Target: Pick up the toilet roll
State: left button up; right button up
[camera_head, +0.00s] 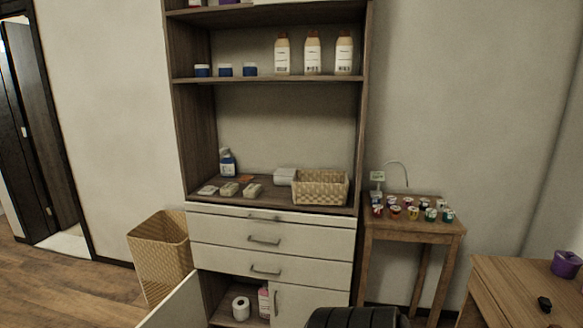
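A white toilet roll (241,308) stands upright in the low compartment of the wooden cabinet, near the bottom edge of the head view. Its end with the core hole faces up. A pinkish bottle (263,302) stands just to its right. The compartment's left door (176,306) is swung open and its right door (298,306) is shut. Neither of my grippers shows in this view.
A wicker basket (161,259) stands on the floor left of the cabinet. Three drawers (270,241) above the compartment are shut. A small table with several little jars (412,209) stands right of the cabinet, and a wooden desk (510,293) fills the lower right.

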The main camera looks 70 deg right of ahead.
aim_at(240, 304)
jog(key=z, duration=0.55)
jog(key=i, duration=0.15)
jog(key=z, duration=1.7)
